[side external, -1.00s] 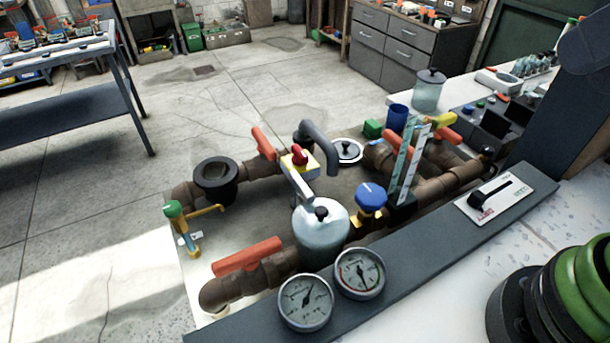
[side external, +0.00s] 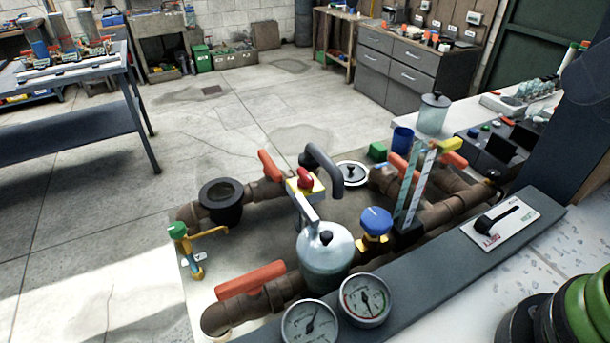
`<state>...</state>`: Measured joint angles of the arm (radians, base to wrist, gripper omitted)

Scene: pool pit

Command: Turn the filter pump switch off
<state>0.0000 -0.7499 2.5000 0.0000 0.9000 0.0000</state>
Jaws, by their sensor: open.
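No part in view is clearly marked as the filter pump switch. A white plate with a black lever (side external: 498,220) sits on the grey rail at the right; its lever slants up to the right, and its small red and green lettering is hard to read. A yellow box with a red knob (side external: 305,180) stands among the brown pipes in the middle. A dark panel with small coloured buttons (side external: 490,135) is at the back right. My gripper is not in view.
Brown pipes with orange handles (side external: 250,280), a grey canister (side external: 325,258), a blue-knobbed valve (side external: 376,222) and two gauges (side external: 364,300) crowd the work area. Green and black rings (side external: 580,310) fill the lower right corner. Open floor (side external: 90,220) lies at the left.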

